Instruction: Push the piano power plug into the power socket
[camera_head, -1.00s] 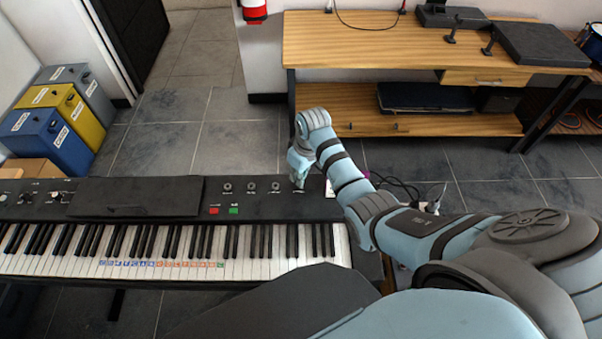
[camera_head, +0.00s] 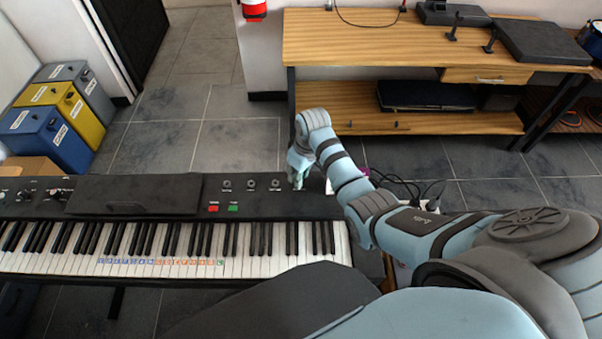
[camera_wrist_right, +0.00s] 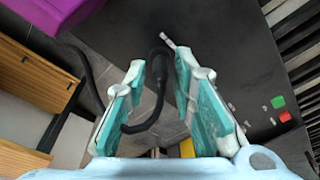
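The black digital piano (camera_head: 270,203) lies across the left of the head view. My right gripper (camera_head: 297,183) points down at its back edge, near the right end. In the right wrist view, the gripper's teal-padded fingers (camera_wrist_right: 159,68) stand apart. The black power plug (camera_wrist_right: 158,63) shows between and just beyond the fingertips, beside the piano's edge, its cable curving down and left. I see no clear grip on it; whether a pad touches it is hard to tell. The socket opening cannot be made out. My left gripper is not in view.
A purple object (camera_wrist_right: 58,14) lies close to the gripper at upper left in the wrist view. Loose black cables (camera_head: 400,185) lie right of the piano. A wooden workbench (camera_head: 400,45) stands behind. Blue, yellow and grey bins (camera_head: 75,115) stand left. Floor between is clear.

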